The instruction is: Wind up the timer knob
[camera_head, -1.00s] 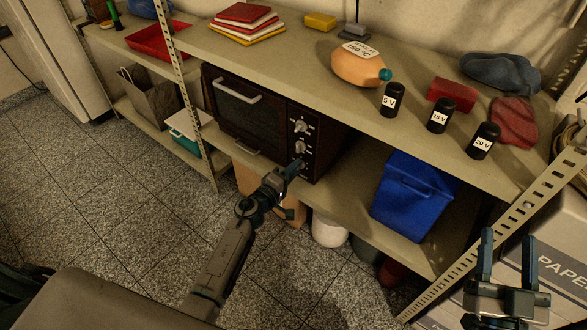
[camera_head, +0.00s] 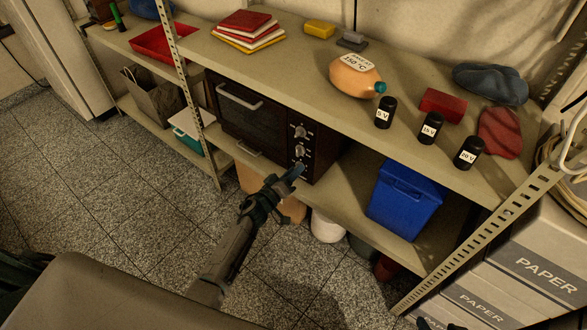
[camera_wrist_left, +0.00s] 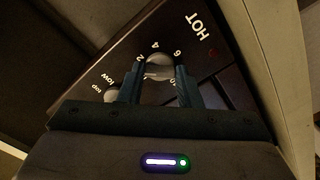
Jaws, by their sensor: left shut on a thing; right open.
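The dark toaster oven (camera_head: 254,115) stands on the lower shelf with its control panel facing me. Its knobs include a top knob (camera_head: 300,131) and a middle knob (camera_head: 299,150). My left gripper (camera_head: 297,170) is at the bottom of the panel and covers the lowest knob in the head view. In the left wrist view the timer knob (camera_wrist_left: 159,67), with numbers around it, sits between the two fingers, which are shut on it. Another knob (camera_wrist_left: 111,95) is beside the left finger. Only the fingertips of my right gripper (camera_head: 437,325) show at the bottom edge.
A blue bin (camera_head: 403,198) stands right of the oven on the lower shelf. Black weights (camera_head: 385,113), an orange bottle (camera_head: 357,77) and a red block (camera_head: 441,103) are on the upper shelf. A perforated post (camera_head: 480,240) and paper boxes (camera_head: 535,262) are at right.

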